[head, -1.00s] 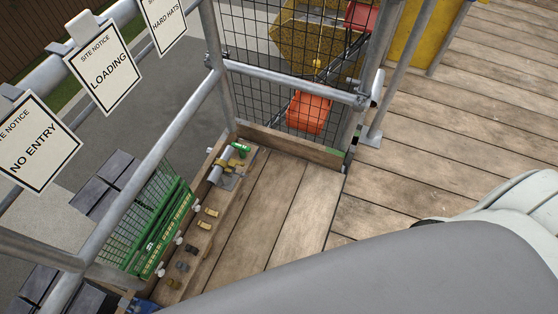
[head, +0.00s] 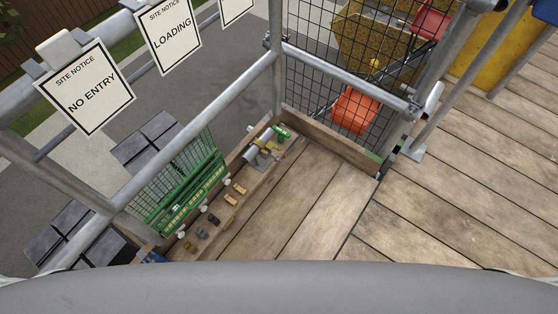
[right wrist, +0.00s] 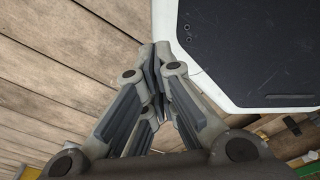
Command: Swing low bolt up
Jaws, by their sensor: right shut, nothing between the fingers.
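A mesh gate (head: 340,60) with a grey tube frame stands at the edge of the deck in the head view. A white-ended lever (head: 432,99) sticks out on its right side, by the horizontal tube. A small dark fitting (head: 384,166) shows low at the gate's right foot, beside a green mark; it is too small to tell whether it is the low bolt or how it is set. My right gripper (right wrist: 155,72) is shut and empty in the right wrist view, above wooden boards. My left gripper is not in view.
A plank (head: 247,168) along the left railing carries small brass and dark pieces and a metal cylinder. A green crate (head: 190,190) and site notices (head: 85,88) are at the left. An orange object (head: 355,110) lies beyond the mesh. The deck boards (head: 460,215) are clear.

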